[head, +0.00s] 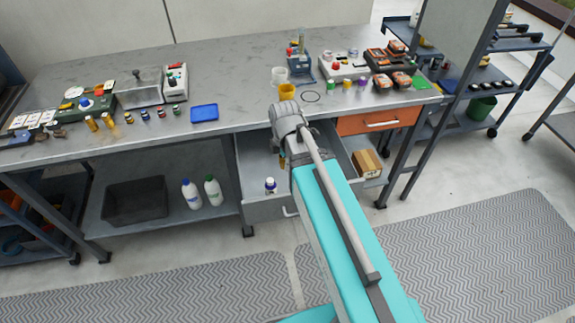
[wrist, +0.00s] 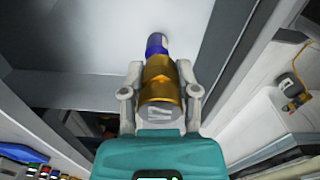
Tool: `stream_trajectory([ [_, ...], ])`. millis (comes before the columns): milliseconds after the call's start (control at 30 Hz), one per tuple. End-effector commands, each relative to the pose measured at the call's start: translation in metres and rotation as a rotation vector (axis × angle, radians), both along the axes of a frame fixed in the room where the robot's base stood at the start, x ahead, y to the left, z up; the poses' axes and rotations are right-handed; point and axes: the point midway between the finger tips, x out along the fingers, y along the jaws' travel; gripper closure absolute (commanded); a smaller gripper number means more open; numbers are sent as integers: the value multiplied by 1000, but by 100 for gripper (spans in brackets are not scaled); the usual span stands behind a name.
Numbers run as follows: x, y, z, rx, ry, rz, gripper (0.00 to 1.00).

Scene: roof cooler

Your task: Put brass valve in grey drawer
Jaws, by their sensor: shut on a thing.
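The brass valve (wrist: 160,80) is between the fingers of my gripper (wrist: 160,92) in the wrist view, and the gripper is shut on it. In the head view my arm hides most of the gripper; a small brass-coloured bit (head: 282,161) shows beside it, over the open grey drawer (head: 262,210). The drawer is pulled out below the bench top. The wrist view shows its pale inside (wrist: 85,92) under the valve. I cannot tell how high the valve is above the drawer floor.
A small white-and-blue item (head: 270,185) stands in the drawer's left part; a blue-and-white piece (wrist: 156,43) shows just beyond the valve. A brown box (head: 366,163) lies at the right. A shut orange drawer (head: 378,121) and the bench top (head: 235,90) are close by.

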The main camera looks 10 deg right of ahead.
Motion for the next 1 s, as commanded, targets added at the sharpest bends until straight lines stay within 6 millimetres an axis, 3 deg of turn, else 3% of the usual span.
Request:
stream_trajectory([
  [567,10,-3,-6,0,0,-2,100],
  [1000,72,-23,-36,0,0,-4,100],
])
